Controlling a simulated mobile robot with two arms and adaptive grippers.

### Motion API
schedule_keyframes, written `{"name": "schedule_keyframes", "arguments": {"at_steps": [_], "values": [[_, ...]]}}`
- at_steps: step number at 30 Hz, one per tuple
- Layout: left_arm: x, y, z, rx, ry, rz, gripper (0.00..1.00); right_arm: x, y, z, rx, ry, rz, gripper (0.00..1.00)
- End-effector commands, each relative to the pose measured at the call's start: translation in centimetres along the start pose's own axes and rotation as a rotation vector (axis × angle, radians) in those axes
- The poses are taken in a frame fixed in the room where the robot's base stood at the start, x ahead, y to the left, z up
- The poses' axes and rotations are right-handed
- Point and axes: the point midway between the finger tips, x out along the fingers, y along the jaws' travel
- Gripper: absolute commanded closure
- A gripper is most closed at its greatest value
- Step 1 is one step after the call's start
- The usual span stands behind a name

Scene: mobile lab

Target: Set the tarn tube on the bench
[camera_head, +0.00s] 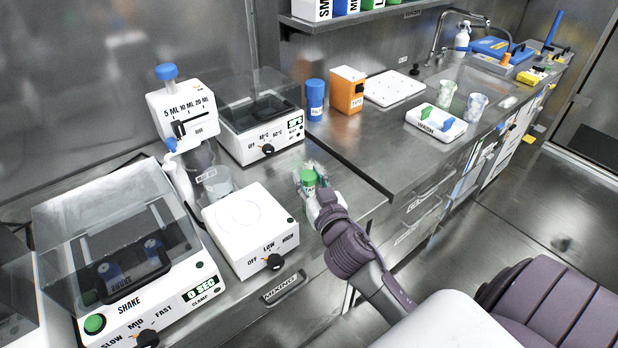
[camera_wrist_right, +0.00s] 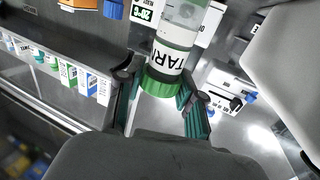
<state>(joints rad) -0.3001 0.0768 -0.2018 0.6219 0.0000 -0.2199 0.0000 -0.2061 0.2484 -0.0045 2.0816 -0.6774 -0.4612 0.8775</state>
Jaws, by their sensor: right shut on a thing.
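The tarn tube (camera_wrist_right: 177,55) is a clear tube with a white label and a green cap, and its label is partly readable in the right wrist view. In the head view its green cap (camera_head: 308,177) shows at my right gripper (camera_head: 314,184). In the right wrist view my right gripper (camera_wrist_right: 163,100) is shut on the tube around its cap end. The steel bench (camera_head: 358,197) lies around and below them. I cannot tell whether the tube touches the bench. My left gripper is not in view.
A white mixing plate (camera_head: 248,228) stands just left of the gripper, with a heater box (camera_head: 262,140) behind. Bare bench lies right of the gripper.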

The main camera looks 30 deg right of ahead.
Motion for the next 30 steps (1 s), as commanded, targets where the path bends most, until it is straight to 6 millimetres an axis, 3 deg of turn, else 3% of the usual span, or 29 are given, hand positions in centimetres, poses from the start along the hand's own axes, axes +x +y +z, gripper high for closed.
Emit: {"name": "schedule_keyframes", "arguments": {"at_steps": [1, 2, 6, 17, 20, 30], "values": [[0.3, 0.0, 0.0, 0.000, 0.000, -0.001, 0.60, 0.0, 0.0, 0.3, 0.001, 0.000, 0.000, 1.00], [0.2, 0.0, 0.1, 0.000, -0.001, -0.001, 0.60, 0.0, 0.0, 0.2, 0.000, 0.000, 0.000, 0.59], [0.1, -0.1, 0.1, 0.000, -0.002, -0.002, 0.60, 0.0, 0.0, 0.2, 0.000, -0.001, 0.000, 0.38], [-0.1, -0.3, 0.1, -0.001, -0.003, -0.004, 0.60, -0.1, 0.0, -0.2, 0.000, -0.001, 0.000, 0.38], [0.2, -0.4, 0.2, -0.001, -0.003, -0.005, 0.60, -1.4, -0.1, 0.2, 0.002, -0.003, 0.000, 0.38], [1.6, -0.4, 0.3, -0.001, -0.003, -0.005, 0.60, -8.6, 0.0, 0.2, 0.004, -0.004, 0.002, 0.38]]}}
